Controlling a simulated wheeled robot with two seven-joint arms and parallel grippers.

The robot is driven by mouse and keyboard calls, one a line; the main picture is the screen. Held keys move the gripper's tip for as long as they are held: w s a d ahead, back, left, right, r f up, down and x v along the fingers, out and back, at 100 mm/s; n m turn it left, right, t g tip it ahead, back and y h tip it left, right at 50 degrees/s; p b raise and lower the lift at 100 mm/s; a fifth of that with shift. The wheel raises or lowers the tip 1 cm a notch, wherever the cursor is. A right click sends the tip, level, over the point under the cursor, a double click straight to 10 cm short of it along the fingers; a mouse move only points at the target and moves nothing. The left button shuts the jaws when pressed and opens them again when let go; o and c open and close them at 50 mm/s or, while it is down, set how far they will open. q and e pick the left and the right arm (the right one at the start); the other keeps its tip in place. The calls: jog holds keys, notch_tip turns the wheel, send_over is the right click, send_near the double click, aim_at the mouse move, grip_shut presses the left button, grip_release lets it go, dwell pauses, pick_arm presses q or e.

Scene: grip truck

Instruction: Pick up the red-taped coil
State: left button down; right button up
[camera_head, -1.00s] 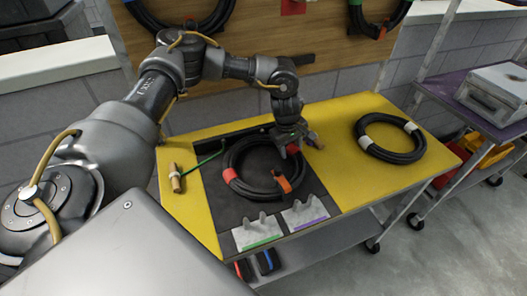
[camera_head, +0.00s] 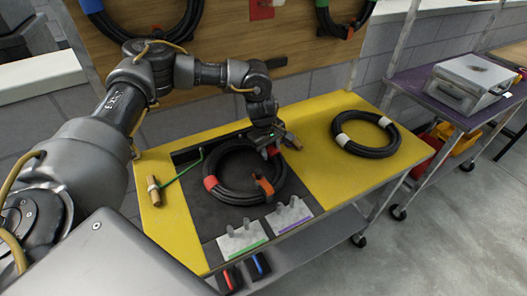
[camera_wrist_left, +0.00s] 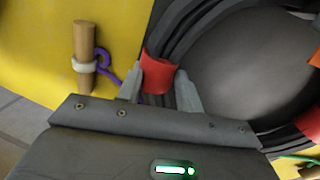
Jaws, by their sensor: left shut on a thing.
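The black coil with red tape (camera_head: 210,183) lies on the dark mat of the yellow table, with an orange strap (camera_head: 263,186) at its front. My left gripper (camera_head: 270,146) reaches down to the coil's far right edge. In the left wrist view its fingers (camera_wrist_left: 160,88) are shut on the coil, one on each side of a red-taped part (camera_wrist_left: 159,76). Whether the coil is lifted at all I cannot tell; it looks level with the mat. My right gripper is not in view.
A second black coil with white tape (camera_head: 366,133) lies on the table's right half. A wooden handle with green cord (camera_head: 154,191) lies left, and another handle (camera_wrist_left: 85,55) with purple cord lies beside my gripper. Two grey brackets (camera_head: 241,238) stand at the front.

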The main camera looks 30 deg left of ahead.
pick_arm(q)
jog(key=shift+r, duration=0.3)
notch_tip(320, 180, up, 2)
jog(key=shift+b, duration=0.7)
jog(key=s+d+r, duration=0.2)
jog(key=r, duration=0.1)
jog(key=s+d+r+b, duration=0.1)
jog(key=r, duration=0.1)
jog(key=shift+d+r, duration=0.15)
jog(key=shift+d, duration=0.05)
jog(key=s+d+r+b, duration=0.2)
jog(key=s+d+r, duration=0.2)
jog(key=s+d, duration=0.2)
jog(key=shift+s+d+r, duration=0.15)
jog(key=shift+d+r, duration=0.25)
jog(key=shift+d, duration=0.15)
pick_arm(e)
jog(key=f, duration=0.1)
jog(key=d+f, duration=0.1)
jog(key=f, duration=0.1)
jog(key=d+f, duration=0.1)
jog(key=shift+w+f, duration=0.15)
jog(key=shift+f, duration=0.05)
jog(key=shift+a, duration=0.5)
